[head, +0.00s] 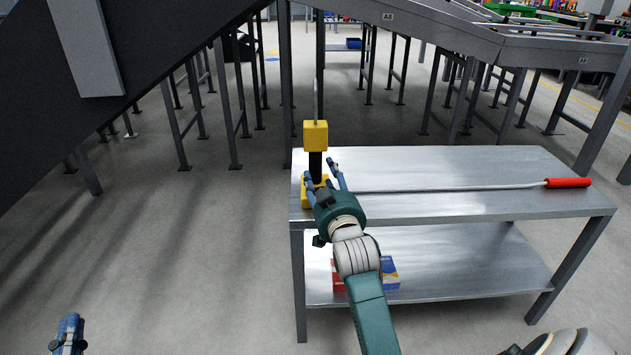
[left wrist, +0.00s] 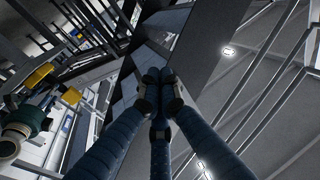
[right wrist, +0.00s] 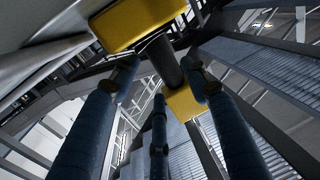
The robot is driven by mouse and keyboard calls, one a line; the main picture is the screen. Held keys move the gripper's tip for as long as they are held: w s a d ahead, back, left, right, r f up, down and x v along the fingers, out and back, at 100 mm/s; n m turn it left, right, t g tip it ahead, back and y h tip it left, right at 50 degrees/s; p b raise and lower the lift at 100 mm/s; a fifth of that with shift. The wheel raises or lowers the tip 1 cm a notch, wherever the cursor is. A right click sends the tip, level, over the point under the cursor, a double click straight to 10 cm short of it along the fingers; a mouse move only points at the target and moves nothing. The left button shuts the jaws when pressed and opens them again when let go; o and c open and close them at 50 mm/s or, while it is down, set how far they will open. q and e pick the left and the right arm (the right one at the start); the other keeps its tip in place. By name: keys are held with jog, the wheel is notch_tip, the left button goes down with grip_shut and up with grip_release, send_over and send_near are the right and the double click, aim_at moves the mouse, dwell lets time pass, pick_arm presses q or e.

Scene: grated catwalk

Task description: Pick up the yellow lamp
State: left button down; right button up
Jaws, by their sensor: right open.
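The yellow lamp (head: 315,135) stands upright at the left end of the metal table, with a yellow block on top, a black stem and a yellow base. My right gripper (head: 325,173) is open at the stem, its fingers partly hiding the base. In the right wrist view the black stem (right wrist: 166,62) shows between the spread fingertips (right wrist: 160,88). Contact cannot be made out. My left gripper (head: 68,333) is low at the left, well away from the lamp. Its fingertips (left wrist: 158,82) are together and empty in the left wrist view.
The metal table (head: 450,165) also carries a long thin rod with a red handle (head: 567,183). Red (head: 338,275) and blue (head: 390,272) boxes lie on its lower shelf. A dark sloping structure (head: 150,50) hangs over the left. Open floor lies left of the table.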

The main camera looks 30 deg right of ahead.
aim_at(320, 165)
jog(key=b+x, duration=0.1)
jog(key=x, duration=0.3)
jog(key=shift+w+d+b, duration=0.2)
jog(key=shift+w+b, duration=0.15)
pick_arm(q)
jog(key=s+r+t+h, duration=0.1)
jog(key=s+r+t, duration=0.2)
jog(key=r, duration=0.6)
jog(key=shift+s+d+r+t+h, duration=0.2)
jog(key=shift+t+h, duration=0.2)
jog(key=shift+t, duration=0.6)
pick_arm(e)
jog(key=c, duration=0.9)
jog(key=shift+r, duration=0.15)
grip_shut()
pick_arm(q)
jog(key=shift+w, duration=0.1)
jog(key=shift+f, duration=0.1)
